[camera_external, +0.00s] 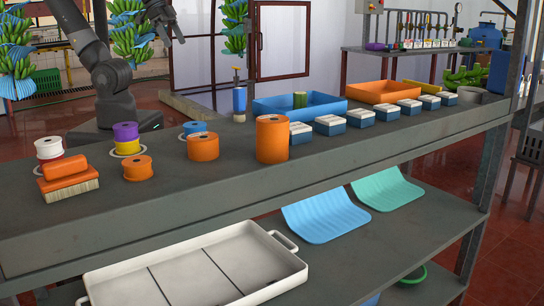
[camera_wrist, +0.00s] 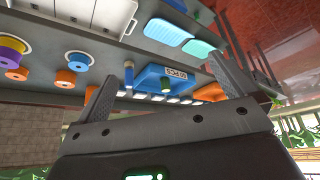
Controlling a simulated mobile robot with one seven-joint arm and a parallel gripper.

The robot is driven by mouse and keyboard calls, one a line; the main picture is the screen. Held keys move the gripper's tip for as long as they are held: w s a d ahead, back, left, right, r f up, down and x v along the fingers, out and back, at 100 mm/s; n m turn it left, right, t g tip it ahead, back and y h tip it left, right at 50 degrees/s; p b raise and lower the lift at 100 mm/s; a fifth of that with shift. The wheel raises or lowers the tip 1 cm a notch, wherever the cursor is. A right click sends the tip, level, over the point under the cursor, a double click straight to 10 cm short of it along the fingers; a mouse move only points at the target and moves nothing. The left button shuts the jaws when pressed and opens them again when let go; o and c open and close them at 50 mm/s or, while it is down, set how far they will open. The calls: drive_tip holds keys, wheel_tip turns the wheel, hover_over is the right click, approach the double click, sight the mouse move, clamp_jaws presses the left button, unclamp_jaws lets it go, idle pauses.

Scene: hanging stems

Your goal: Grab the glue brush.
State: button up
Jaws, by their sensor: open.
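The glue brush (camera_external: 68,180), with an orange handle and block and pale tan bristles, sits at the near left end of the grey upper shelf in the external view. It rests bristles down. My gripper (camera_external: 174,41) is open and empty, high above and behind the shelf, well away from the brush. In the wrist view the two fingers of my gripper (camera_wrist: 168,88) stand wide apart with nothing between them. I cannot make out the brush in the wrist view.
Beside the brush stand a white and red spool (camera_external: 49,149), a purple and yellow spool (camera_external: 126,138) and an orange roll (camera_external: 138,168). Farther right are a tall orange roll (camera_external: 272,139), a blue tray (camera_external: 330,106) and several small blue-and-white boxes. A white tray (camera_external: 200,270) lies below.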

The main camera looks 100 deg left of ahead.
drive_tip(key=shift+s+a+f, duration=0.2)
drive_tip(key=shift+s+f, duration=0.3)
drive_tip(key=shift+s, duration=0.15)
drive_tip(key=shift+c, duration=0.4)
drive_tip(key=c, duration=1)
drive_tip(key=m+g+h, duration=0.2)
drive_tip(key=m, duration=0.5)
hover_over(243, 110)
drive_tip(key=s+a, duration=0.1)
drive_tip(key=s, duration=0.1)
wheel_tip(243, 110, down, 11)
drive_tip(key=shift+a+f, duration=0.1)
drive_tip(key=shift+a, duration=0.05)
drive_tip(key=shift+x, duration=2.8)
